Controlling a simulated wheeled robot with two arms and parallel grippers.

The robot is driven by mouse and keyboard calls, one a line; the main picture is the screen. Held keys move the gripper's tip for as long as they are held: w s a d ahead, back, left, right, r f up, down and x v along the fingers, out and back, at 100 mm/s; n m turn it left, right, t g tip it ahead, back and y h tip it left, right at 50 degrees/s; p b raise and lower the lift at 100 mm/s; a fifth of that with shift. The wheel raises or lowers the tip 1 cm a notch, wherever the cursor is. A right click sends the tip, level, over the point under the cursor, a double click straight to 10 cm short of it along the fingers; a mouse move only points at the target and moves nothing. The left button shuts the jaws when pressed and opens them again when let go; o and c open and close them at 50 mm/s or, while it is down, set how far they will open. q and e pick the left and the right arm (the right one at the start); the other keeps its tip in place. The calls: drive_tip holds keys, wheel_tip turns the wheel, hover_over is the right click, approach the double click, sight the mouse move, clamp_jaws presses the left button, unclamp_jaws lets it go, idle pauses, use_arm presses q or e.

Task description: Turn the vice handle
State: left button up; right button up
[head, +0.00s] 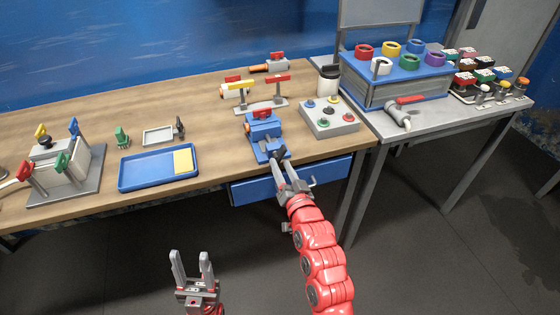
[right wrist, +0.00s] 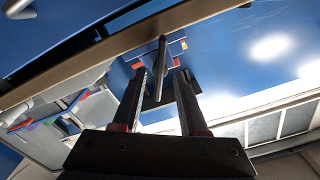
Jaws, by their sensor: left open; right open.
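The blue vice (head: 264,132) stands at the front edge of the wooden table in the head view, with a red part on its top. My right gripper (head: 281,162) is at the vice's front end, its fingers pointing at it and open. My fingers hide much of the vice handle in the head view. In the right wrist view a thin grey rod (right wrist: 162,55), which looks like part of the vice's handle or screw, shows between the open fingers of my right gripper (right wrist: 161,82). I cannot tell if they touch it. My left gripper (head: 191,256) is open and empty, low in front of the table.
A grey button box (head: 330,119) stands right of the vice. A blue tray (head: 135,179) with a yellow block lies to the left. A stand with red and yellow clamps (head: 262,106) is behind. A blue drawer (head: 255,190) is under the table edge below the vice.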

drive_tip(key=shift+x, duration=1)
clamp_jaws()
